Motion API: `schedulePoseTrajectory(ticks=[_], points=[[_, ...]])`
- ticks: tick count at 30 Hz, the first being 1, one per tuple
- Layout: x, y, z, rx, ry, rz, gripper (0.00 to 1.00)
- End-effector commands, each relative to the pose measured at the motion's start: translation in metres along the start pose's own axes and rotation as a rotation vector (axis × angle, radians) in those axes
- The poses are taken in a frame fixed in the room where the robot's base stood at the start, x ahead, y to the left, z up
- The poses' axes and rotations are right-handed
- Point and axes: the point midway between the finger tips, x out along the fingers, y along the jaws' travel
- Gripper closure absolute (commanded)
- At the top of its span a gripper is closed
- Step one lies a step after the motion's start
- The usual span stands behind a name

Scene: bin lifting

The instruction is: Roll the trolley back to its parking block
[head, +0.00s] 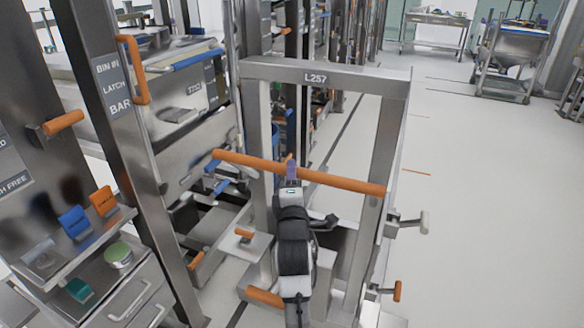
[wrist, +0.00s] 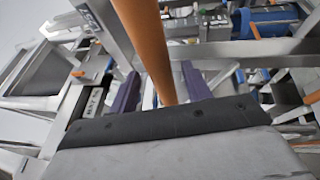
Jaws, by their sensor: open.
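The trolley (head: 256,68) is a tall grey metal frame labelled L257, upright in the middle of the head view. An orange push bar (head: 345,183) crosses its near side; it also shows in the wrist view (wrist: 145,35). My gripper (head: 291,168) is at the middle of this bar. In the wrist view its two purple fingers (wrist: 160,88) stand apart on either side of the bar, open; I cannot tell whether they touch it. My arm hides part of the trolley's lower middle. I cannot pick out the parking block.
A steel rack post (head: 108,120) with an orange handle (head: 133,68) and a bin-latch label stands close on the left. A shelf (head: 65,250) there holds small coloured items. Open pale floor (head: 480,220) lies to the right. A hopper stand (head: 508,65) is at the far right.

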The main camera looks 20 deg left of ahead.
Motion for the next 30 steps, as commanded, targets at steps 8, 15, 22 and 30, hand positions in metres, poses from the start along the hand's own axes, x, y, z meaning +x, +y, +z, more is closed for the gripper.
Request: schedulePoseTrajectory(ticks=[8,15,22,30], points=[[0.022,0.0,-0.001,0.0,0.001,0.0,0.51],[0.023,0.0,-0.001,0.0,0.001,0.0,0.51],[0.022,0.0,-0.001,0.0,0.001,0.0,0.79],[0.022,0.0,-0.001,0.001,0.001,0.0,1.0]])
